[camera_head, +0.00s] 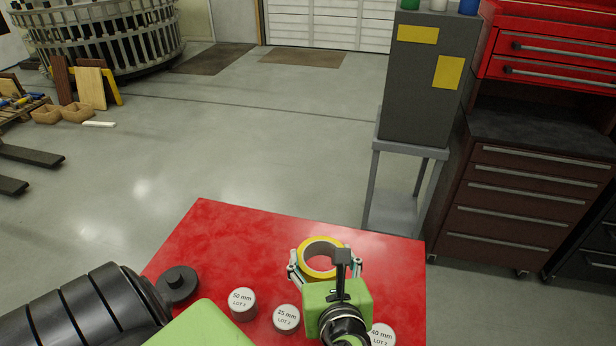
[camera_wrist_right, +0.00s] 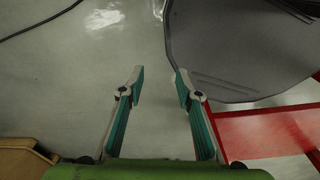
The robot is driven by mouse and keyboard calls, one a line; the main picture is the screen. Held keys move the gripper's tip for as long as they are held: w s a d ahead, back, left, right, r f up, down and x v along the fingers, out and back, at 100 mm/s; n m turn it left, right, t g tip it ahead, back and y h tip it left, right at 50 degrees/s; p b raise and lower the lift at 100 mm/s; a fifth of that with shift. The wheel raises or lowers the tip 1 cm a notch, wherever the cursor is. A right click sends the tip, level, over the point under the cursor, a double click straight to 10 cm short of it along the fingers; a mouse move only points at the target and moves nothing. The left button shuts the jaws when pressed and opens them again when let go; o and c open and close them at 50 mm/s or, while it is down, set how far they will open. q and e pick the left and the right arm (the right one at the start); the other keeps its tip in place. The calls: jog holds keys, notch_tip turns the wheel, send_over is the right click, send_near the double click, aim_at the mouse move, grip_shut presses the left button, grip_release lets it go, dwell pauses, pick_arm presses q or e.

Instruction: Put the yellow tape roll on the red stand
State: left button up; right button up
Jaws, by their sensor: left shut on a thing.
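The yellow tape roll (camera_head: 305,262) shows in the head view as a yellow ring with an open middle. My left gripper (camera_head: 323,267) is shut on it, one finger on each side. The roll is over the right part of a flat red top (camera_head: 215,235), the only red surface below it that could be the red stand. I cannot tell whether the roll touches this top. My right gripper (camera_wrist_right: 159,80) is open and empty in the right wrist view, above the grey floor. It does not show clearly in the head view.
A black knobbed disc (camera_head: 178,284) and labelled round pieces, among them the 50 mm (camera_head: 242,304) and 25 mm (camera_head: 287,318) ones, sit along the near side of the red top. Its far middle is bare. A grey cabinet (camera_head: 425,85) and red tool chest (camera_head: 545,60) stand behind right.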

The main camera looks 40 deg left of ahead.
pick_arm(q)
jog(key=w+f, duration=0.2)
jog(key=w, duration=0.2)
jog(key=w+f, duration=0.3)
jog(key=w, duration=0.1)
jog(key=w+d+f, duration=0.1)
jog(key=w+f, duration=0.2)
jog(key=w, duration=0.2)
jog(key=shift+f+p, duration=0.15)
jog(key=shift+p, duration=0.2)
jog(key=shift+w+f, duration=0.6)
jog(key=shift+f, duration=0.15)
notch_tip(320, 180, down, 2)
jog(key=shift+s+f+p, duration=0.1)
jog(key=shift+f+p, duration=0.05)
jog(key=shift+p, duration=0.25)
jog(key=shift+f, duration=0.3)
pick_arm(e)
jog(key=shift+w+a+r, duration=0.1)
jog(key=shift+r, duration=0.8)
pick_arm(q)
jog(key=shift+f, duration=0.1)
jog(key=o, duration=1.2)
